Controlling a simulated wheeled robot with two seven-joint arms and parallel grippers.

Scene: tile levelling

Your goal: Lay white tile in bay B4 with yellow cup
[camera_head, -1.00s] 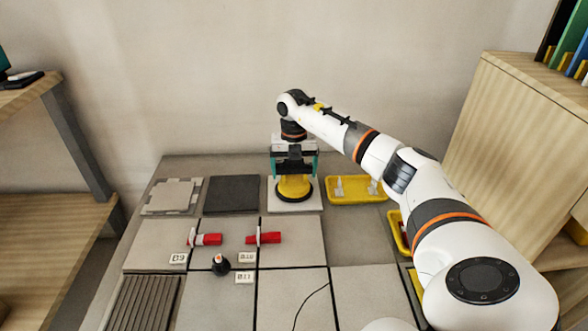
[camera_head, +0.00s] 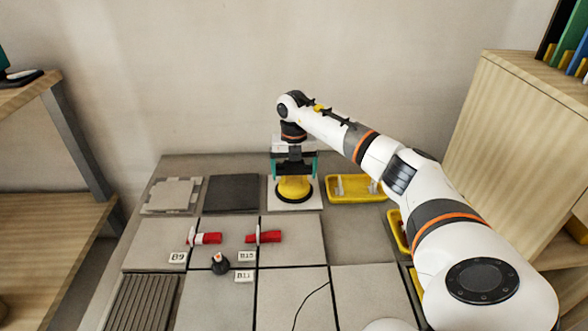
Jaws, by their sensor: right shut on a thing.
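The yellow cup (camera_head: 294,190) is a suction cup with a black rim, standing on the white tile (camera_head: 312,203) at the back middle of the work surface. My right gripper (camera_head: 294,172) is above it, pointing down, shut on the yellow cup. The cup's rim appears to touch the tile; whether it is stuck to it I cannot tell. The label B4 does not show, so I cannot tell which bay it is. My left gripper is not in view.
A dark tile (camera_head: 232,193) and a stack of pale tiles (camera_head: 172,193) lie left of the white tile. A yellow tray (camera_head: 345,198) with small white pieces is at right.

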